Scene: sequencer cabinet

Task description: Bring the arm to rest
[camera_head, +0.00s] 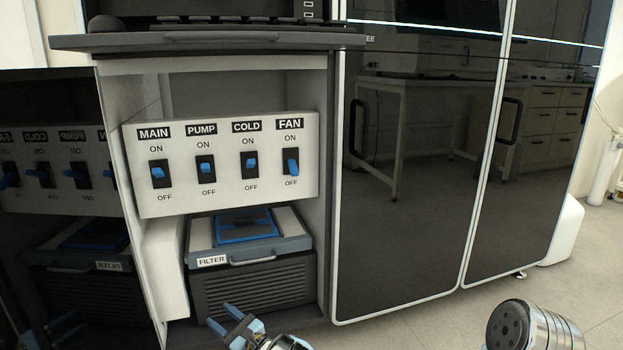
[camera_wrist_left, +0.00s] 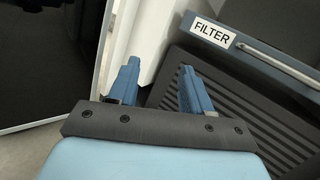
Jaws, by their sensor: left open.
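My left gripper (camera_head: 228,325) is low in the head view, in front of the cabinet's bottom opening and below the filter drawer. Its two blue fingers also show in the left wrist view (camera_wrist_left: 160,82); they are apart with nothing between them. My right gripper's jaws are not visible. A round metal arm part (camera_head: 530,325) of mine shows at the bottom right of the head view.
The open cabinet bay holds a switch panel (camera_head: 222,200) with MAIN, PUMP, COLD and FAN switches. Below is the filter drawer (camera_head: 275,251), labelled FILTER, above a ribbed dark unit (camera_head: 258,290). Dark glossy doors (camera_head: 400,200) stand right. Floor (camera_head: 420,325) is clear at front right.

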